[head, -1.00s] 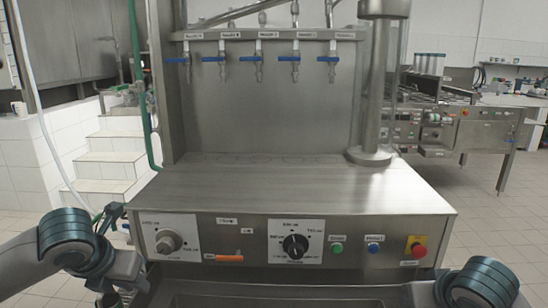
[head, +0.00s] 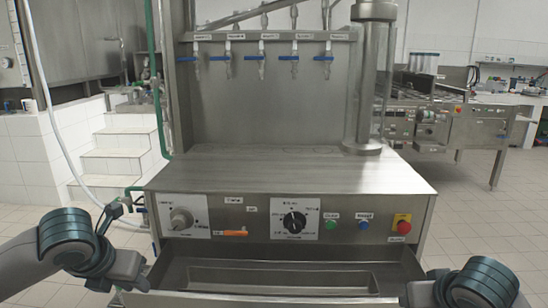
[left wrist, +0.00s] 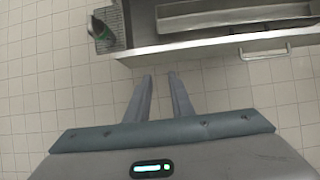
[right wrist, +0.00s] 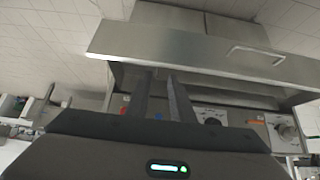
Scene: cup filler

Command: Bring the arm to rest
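My left arm (head: 65,240) comes in at the lower left of the head view, bent, beside the filling machine (head: 290,173). In the left wrist view my left gripper (left wrist: 160,76) has its two fingers apart with only floor between them, short of the machine's steel tray edge (left wrist: 210,42). My right arm (head: 482,283) shows at the lower right of the head view. In the right wrist view my right gripper (right wrist: 160,73) has its fingers apart and empty, in front of the machine's front. Its distance from the machine is hard to tell.
The machine carries several blue-handled nozzles (head: 262,58), a control panel with a black knob (head: 294,222) and a red stop button (head: 402,224). A steel trough (head: 280,275) lies below it. White steps (head: 112,160) stand at left, another machine (head: 440,120) at right. Tiled floor is clear at right.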

